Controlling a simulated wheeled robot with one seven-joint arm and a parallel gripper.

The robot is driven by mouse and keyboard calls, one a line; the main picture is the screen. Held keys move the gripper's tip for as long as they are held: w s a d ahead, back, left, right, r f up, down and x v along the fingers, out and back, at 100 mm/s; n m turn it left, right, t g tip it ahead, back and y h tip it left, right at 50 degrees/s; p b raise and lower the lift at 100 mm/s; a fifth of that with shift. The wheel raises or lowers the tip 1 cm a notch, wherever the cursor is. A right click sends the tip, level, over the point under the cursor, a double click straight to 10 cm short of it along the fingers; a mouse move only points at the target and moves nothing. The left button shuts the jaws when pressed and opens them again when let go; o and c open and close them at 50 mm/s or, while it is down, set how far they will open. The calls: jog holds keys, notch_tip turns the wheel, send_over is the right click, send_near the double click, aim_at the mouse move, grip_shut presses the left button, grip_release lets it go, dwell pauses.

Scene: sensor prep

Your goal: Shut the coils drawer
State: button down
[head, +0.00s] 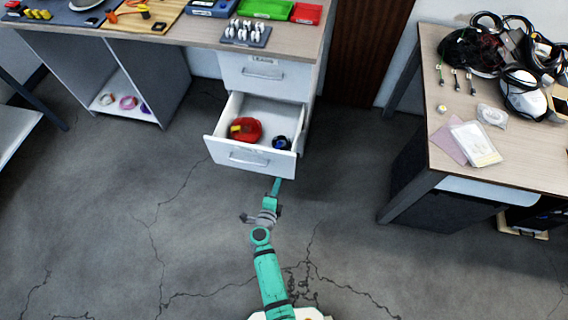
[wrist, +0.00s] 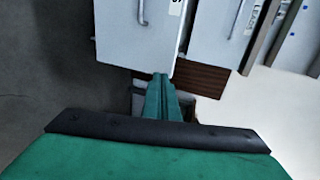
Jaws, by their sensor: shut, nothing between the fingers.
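The coils drawer (head: 250,162) is pulled out of the white cabinet under the workbench. It holds a red coil (head: 246,130) with a yellow part and a small dark blue coil (head: 282,143). My gripper (head: 277,182) is shut and empty, just in front of the lower right part of the drawer front. In the wrist view my gripper (wrist: 160,82) shows its closed fingers close to the lower edge of a white drawer front (wrist: 135,40). I cannot tell whether the fingertips touch it.
A closed drawer (head: 262,72) sits above the open one. The workbench top (head: 190,32) carries trays, tools and a rack of small parts. A second table (head: 455,135) with cables and headsets stands at the right. The cracked floor around my arm is clear.

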send_near(285, 157)
jog(key=x, duration=0.4)
jog(key=shift+w+d+f, duration=0.25)
jog(key=shift+f, duration=0.1)
jog(key=shift+w+d, duration=0.2)
jog(key=shift+w, duration=0.4)
jog(key=shift+w, duration=0.15)
